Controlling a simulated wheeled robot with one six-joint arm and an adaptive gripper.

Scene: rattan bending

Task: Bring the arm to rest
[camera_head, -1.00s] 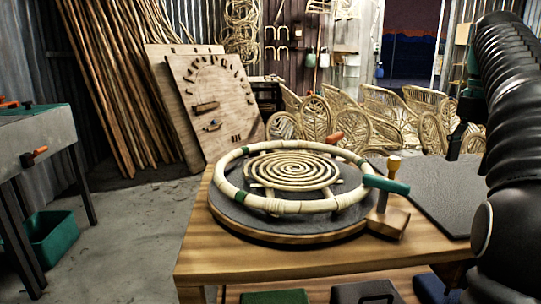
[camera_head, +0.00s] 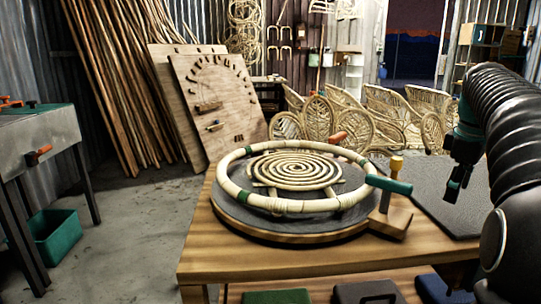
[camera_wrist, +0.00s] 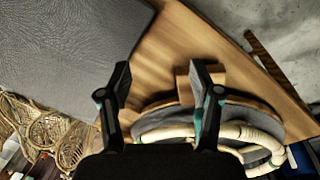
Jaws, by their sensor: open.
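My gripper (camera_head: 456,185) hangs from my dark arm at the right of the head view, above the grey mat and to the right of the rattan ring. In the wrist view my gripper (camera_wrist: 165,92) shows two black fingers spread apart with nothing between them. Bare wooden table top (camera_wrist: 165,55) shows beyond the fingers. The rattan ring (camera_head: 285,204) with green bands lies around a coiled rattan spiral (camera_head: 293,170) on a round dark turntable (camera_head: 250,219). The ring also shows in the wrist view (camera_wrist: 255,137), apart from the fingers.
Rattan chairs (camera_head: 400,110), a leaning peg board (camera_head: 215,100) and upright poles (camera_head: 125,80) stand behind. A metal bench (camera_head: 40,140) stands left. Open floor lies between bench and table.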

